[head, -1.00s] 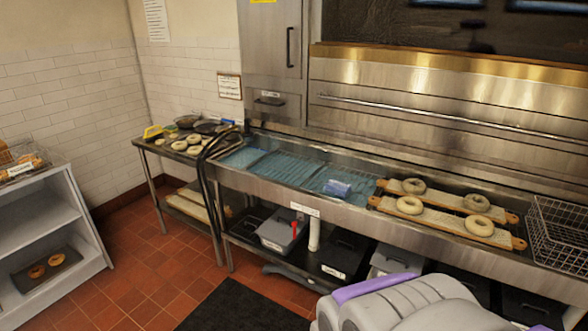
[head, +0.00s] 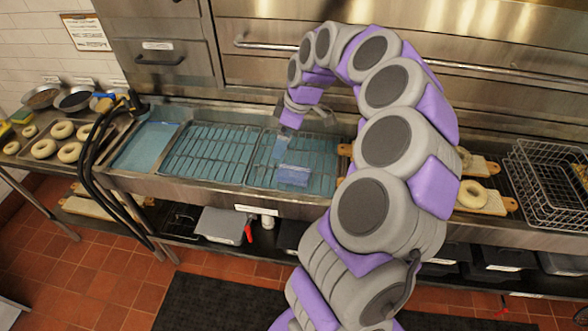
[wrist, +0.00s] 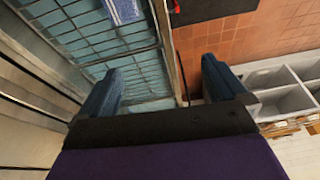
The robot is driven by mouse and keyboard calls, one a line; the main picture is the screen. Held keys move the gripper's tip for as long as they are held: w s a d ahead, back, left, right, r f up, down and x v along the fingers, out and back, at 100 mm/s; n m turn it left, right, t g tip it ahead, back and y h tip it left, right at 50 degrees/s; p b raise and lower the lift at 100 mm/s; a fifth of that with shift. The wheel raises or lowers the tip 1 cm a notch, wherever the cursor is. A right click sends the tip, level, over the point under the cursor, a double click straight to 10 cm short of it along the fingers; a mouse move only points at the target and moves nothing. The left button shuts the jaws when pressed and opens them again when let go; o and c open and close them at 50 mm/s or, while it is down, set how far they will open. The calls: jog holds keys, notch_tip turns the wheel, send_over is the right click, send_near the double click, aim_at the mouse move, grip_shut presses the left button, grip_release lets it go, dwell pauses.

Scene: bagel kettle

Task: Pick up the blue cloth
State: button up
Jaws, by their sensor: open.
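The blue cloth (head: 293,175) lies folded on the wire grid of the kettle basin (head: 222,183), over blue water. In the wrist view the cloth (wrist: 124,10) shows at the top edge, blue with a pale stripe, partly cut off by the frame. My gripper (head: 281,147) hangs down from the curled arm, above and slightly behind the cloth. In the wrist view my gripper (wrist: 162,85) is open with two blue fingers apart and nothing between them. The cloth is apart from the fingers.
Hoses (head: 92,165) rise at the basin's left end. Wooden boards with bagels (head: 472,193) lie to the right, partly behind my arm, beside a wire basket (head: 540,190). A steel wall stands close behind the basin. Bins (head: 222,225) sit below.

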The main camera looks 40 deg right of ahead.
jog(key=s+d+f, duration=0.2)
jog(key=d+f, duration=0.1)
jog(key=d, duration=0.4)
jog(key=b, duration=0.2)
send_over(294, 171)
jog(key=s, duration=0.2)
jog(key=shift+h, duration=0.3)
notch_tip(294, 171, down, 12)
jog(key=shift+w+r, duration=0.1)
jog(key=shift+d+b+x, duration=0.25)
jog(key=shift+b+x, duration=0.1)
jog(key=shift+x, duration=1)
jog(key=shift+d+b+x, duration=0.2)
jog(key=shift+b+x, duration=0.15)
jog(key=shift+x, duration=1)
jog(key=shift+w, duration=0.1)
jog(key=c, duration=1.1)
jog(key=shift+r, duration=0.15)
jog(key=shift+c, duration=0.2)
